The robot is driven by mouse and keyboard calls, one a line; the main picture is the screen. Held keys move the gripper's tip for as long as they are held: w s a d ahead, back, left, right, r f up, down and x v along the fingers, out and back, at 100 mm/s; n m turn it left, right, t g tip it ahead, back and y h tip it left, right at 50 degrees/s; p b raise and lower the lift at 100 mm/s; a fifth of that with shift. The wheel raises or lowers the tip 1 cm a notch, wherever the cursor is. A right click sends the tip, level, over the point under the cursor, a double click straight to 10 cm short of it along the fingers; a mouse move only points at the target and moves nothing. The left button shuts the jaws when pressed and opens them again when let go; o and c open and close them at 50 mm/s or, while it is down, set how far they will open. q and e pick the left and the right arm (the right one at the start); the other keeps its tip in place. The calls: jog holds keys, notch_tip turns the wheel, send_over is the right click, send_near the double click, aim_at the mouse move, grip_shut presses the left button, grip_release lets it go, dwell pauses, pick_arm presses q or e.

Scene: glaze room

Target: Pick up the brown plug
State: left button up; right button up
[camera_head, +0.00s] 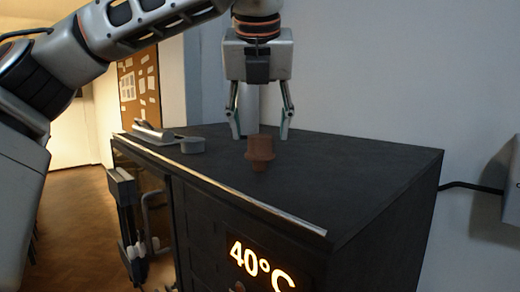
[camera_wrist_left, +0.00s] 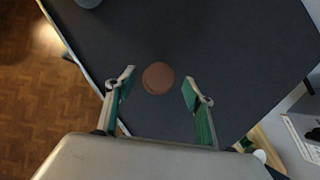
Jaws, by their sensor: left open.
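The brown plug (camera_head: 260,151) stands on the dark top of a cabinet (camera_head: 350,165), its wide end up and its narrow end down. In the left wrist view the plug (camera_wrist_left: 158,78) shows as a round brown disc, just beyond the fingertips and between their lines. My left gripper (camera_head: 259,135) points down above the cabinet top, open and empty, and appears behind the plug in the head view. Its two fingers (camera_wrist_left: 159,82) also show in the left wrist view, spread wider than the plug and apart from it. My right gripper is in neither view.
A pale metal strip (camera_head: 230,188) runs along the front edge. The cabinet top right of the plug is clear. A wall stands behind.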

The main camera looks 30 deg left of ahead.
aim_at(260, 136)
pick_arm(q)
jog(key=shift+x, duration=1.6)
jog(key=shift+c, duration=0.3)
jog(key=c, duration=1.3)
jog(key=shift+r, duration=0.1)
